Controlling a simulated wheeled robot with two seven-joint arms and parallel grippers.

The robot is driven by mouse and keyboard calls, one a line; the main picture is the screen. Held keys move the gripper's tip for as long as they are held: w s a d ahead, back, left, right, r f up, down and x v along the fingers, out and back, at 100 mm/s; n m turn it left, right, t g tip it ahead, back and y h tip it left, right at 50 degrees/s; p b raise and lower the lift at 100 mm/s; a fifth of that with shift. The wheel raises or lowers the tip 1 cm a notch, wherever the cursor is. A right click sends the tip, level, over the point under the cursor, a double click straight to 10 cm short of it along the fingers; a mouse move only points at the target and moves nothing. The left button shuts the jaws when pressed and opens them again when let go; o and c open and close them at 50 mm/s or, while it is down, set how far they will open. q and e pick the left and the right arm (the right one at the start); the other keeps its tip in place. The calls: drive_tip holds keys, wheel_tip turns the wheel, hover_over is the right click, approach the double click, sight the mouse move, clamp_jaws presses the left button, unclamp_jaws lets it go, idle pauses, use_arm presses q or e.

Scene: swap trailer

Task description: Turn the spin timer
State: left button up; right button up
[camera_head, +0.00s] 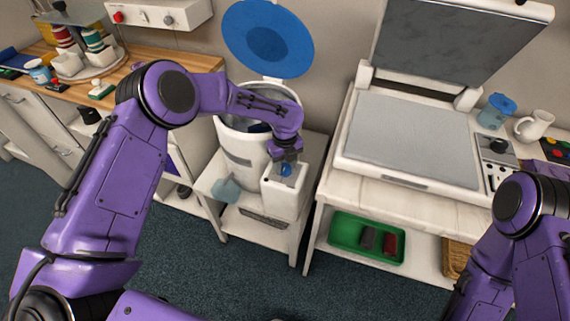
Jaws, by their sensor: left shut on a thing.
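The spin timer is a small blue knob (286,170) on top of a white box (285,193) at the front right of a white drum (240,158). My left gripper (287,158) points down over the box and is shut on the blue knob, partly hiding it. The drum's round blue lid (268,40) stands open behind it. Dark contents show inside the drum, partly hidden by my left arm. My right arm is at the lower right, and its gripper is out of the picture.
A press with a raised lid (450,40) and a grey bed (415,140) stands on the right table. A green tray (352,238) lies on the shelf below. A wooden counter with cups is at the left. A translucent blue jug (226,190) sits beside the drum. The floor in front is clear.

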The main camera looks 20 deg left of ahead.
sight(285, 167)
idle(0.5)
use_arm(q)
drive_tip(key=o, duration=1)
drive_tip(key=shift+o, duration=0.2)
wheel_tip(285, 167, up, 10)
drive_tip(key=b, duration=0.1)
drive_tip(key=shift+r, duration=0.25)
